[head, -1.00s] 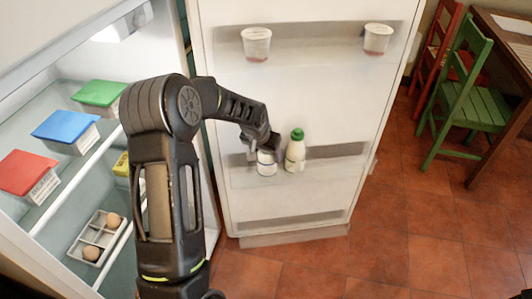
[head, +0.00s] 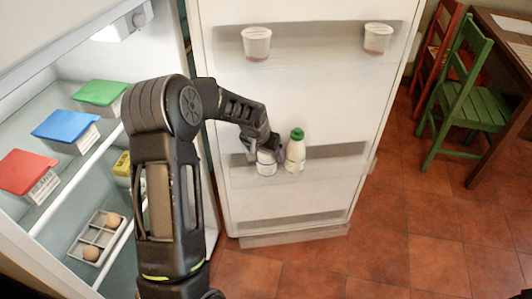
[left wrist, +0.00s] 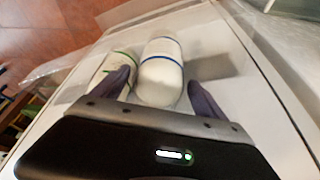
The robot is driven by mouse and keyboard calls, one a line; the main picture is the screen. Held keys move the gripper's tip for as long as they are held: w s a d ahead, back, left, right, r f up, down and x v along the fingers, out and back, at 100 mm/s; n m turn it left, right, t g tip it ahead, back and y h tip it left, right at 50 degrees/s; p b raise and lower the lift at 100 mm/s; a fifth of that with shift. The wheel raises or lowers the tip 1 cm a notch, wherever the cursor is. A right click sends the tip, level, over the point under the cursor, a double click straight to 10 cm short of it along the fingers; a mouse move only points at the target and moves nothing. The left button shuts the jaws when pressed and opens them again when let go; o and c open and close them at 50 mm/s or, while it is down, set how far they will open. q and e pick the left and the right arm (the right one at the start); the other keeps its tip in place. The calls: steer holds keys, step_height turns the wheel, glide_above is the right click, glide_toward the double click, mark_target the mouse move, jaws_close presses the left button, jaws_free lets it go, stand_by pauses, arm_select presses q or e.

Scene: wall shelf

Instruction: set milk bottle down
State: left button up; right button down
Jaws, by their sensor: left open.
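A white milk bottle with blue bands (head: 267,168) stands in the lower door shelf of the fridge; its top is hidden by my gripper in the head view. My left gripper (head: 262,150) is at the top of this bottle. In the left wrist view, its two fingers (left wrist: 161,88) are apart, one on each side of the blue-banded bottle (left wrist: 161,70). Whether either finger touches it cannot be told. A second white bottle with a green cap (head: 295,152) stands just to its right, and it shows partly behind one finger in the left wrist view. My right gripper is not in view.
The open fridge door (head: 300,100) carries two white cups (head: 257,44) (head: 377,39) on its upper shelf. Inside the fridge at left are lidded boxes (head: 66,131) and an egg tray (head: 98,236). A green chair (head: 468,100) stands at right; the tiled floor before it is clear.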

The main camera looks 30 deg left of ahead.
arm_select(q)
steer(key=v, duration=1.2)
steer(key=shift+p, duration=0.4)
steer(key=shift+r, duration=0.1)
steer(key=s+d+f+m+g+h, duration=0.1)
steer(key=s+d+f+h, duration=0.3)
steer(key=d+f, duration=1.4)
steer(key=s+d+f+g, duration=0.1)
steer(key=s+d+f, duration=0.3)
steer(key=s, duration=0.3)
steer(key=s+d+f, duration=0.3)
steer(key=s+d, duration=0.3)
steer(key=s, duration=0.1)
steer(key=s+d+f+g, duration=0.1)
steer(key=s+d+f, duration=0.3)
steer(key=s, duration=0.4)
steer(key=shift+d+f+n+g+h, duration=0.3)
steer(key=shift+d+f+n+h, duration=0.05)
steer(key=shift+d+n+h, duration=0.05)
